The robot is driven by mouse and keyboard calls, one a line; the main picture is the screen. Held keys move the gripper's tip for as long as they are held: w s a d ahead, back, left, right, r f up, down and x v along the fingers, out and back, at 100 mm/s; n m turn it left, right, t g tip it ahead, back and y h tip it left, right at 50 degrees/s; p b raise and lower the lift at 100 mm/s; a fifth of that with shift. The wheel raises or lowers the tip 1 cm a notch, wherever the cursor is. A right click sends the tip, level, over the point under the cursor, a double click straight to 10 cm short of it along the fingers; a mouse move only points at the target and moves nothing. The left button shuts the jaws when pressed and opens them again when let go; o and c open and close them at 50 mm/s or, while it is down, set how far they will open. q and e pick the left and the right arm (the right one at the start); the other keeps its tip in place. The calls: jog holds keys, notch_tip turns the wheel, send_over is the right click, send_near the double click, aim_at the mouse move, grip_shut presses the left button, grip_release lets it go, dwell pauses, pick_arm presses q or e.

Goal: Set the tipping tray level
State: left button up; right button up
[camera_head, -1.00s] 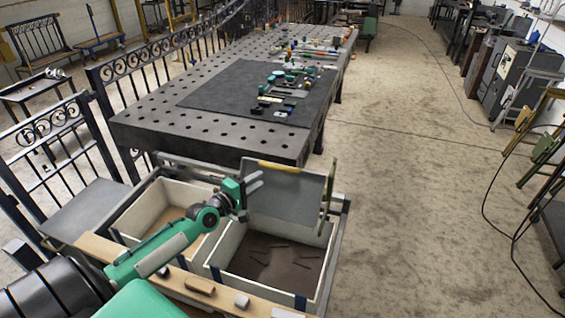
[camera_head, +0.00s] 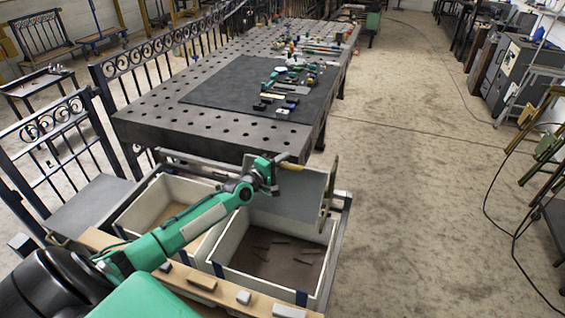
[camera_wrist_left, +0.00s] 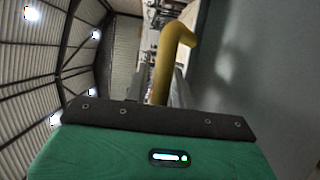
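The tipping tray (camera_head: 300,194) is a grey plate standing steeply tilted over the back of the right-hand bin. A yellow handle (camera_head: 292,167) lies along its upper edge, and the handle also shows in the left wrist view (camera_wrist_left: 170,58), just beyond the gripper's dark front edge. My left gripper (camera_head: 280,160) is at the left end of this handle. My right gripper is out of view.
Two cream bins stand below: the left bin (camera_head: 140,218) with tan contents, the right bin (camera_head: 322,238) with dark brown contents. A wooden rail (camera_head: 228,296) with small blocks runs along the front. A perforated metal table (camera_head: 215,138) stands behind. The floor on the right is open.

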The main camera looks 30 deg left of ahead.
pick_arm(q)
grip_shut()
jog(key=shift+w, duration=0.2)
